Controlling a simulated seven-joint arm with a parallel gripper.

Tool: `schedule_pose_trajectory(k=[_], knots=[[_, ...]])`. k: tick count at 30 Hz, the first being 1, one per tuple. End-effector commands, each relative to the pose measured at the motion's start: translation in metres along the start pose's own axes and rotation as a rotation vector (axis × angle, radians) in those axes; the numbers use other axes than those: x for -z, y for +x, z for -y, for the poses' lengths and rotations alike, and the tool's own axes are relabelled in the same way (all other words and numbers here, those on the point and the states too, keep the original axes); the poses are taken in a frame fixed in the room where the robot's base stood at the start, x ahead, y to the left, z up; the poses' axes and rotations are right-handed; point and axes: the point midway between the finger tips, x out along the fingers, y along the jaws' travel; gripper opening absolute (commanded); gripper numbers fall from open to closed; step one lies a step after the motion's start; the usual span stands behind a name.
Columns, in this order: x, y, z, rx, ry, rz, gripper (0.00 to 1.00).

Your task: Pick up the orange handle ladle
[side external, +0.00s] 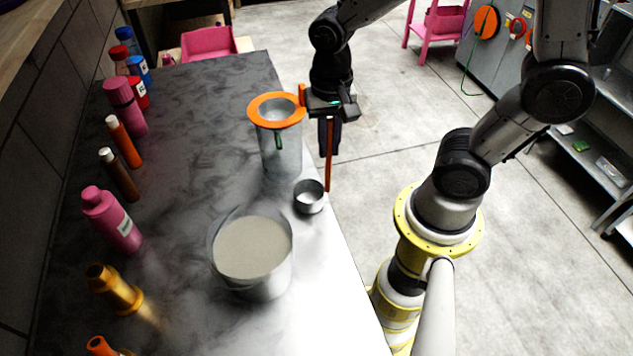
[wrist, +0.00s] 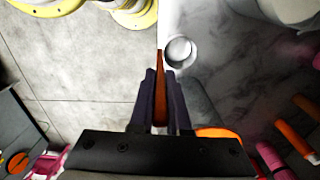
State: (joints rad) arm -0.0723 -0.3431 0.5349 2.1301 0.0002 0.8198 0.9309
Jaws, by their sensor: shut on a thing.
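The ladle has a thin upright orange handle (side external: 329,155) and a small round metal cup (side external: 309,196) at its lower end. The cup is at or just above the counter's right edge; I cannot tell whether it touches. My gripper (side external: 329,135) points down and is shut on the orange handle. In the wrist view the handle (wrist: 160,85) lies between the two dark fingers (wrist: 160,110), and the cup (wrist: 180,52) shows beyond the fingertips.
A clear container with an orange-rimmed filter (side external: 264,101) stands close left of my gripper. A large container of pale contents (side external: 252,248) stands nearer on the dark counter (side external: 190,190). Several bottles (side external: 112,220) line the wall side. Open floor lies right of the counter.

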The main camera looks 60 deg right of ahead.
Motion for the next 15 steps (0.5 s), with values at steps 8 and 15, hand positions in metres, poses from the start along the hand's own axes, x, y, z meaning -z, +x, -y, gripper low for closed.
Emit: schedule_pose_trajectory(k=[8,15], knots=[[0.0,-0.001,0.0,0.001,0.0,-0.001,0.0],[0.001,-0.018,0.001,0.005,0.0,-0.004,0.0]])
